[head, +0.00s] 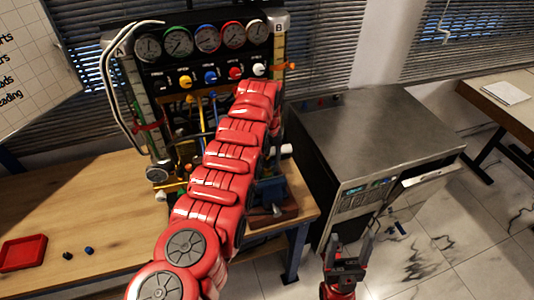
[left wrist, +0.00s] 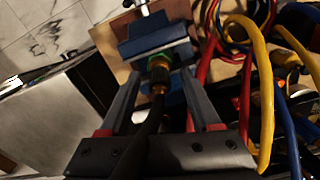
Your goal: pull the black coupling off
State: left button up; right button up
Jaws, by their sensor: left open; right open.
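In the left wrist view a black hose-like piece (left wrist: 148,128) runs up between my fingers to a brass fitting (left wrist: 158,84) with a green ring, at a blue vise block (left wrist: 150,40). I take this black piece for the coupling, but its exact edges are dark. My left gripper (left wrist: 160,75) is open, with one finger on each side of the fitting; contact is not clear. In the head view my red left arm hides that gripper and the coupling; part of the blue vise (head: 270,190) shows. My right gripper (head: 347,250) is open and empty, low in front of the metal cabinet.
The gauge panel (head: 205,50) stands at the back of the wooden bench (head: 90,205). Red, yellow and blue hoses (left wrist: 265,90) hang close right of my left gripper. A red tray (head: 22,252) and small blue pieces (head: 89,250) lie at left. A metal cabinet (head: 370,125) stands at right.

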pick_arm(q)
grip_shut()
dwell(0.7)
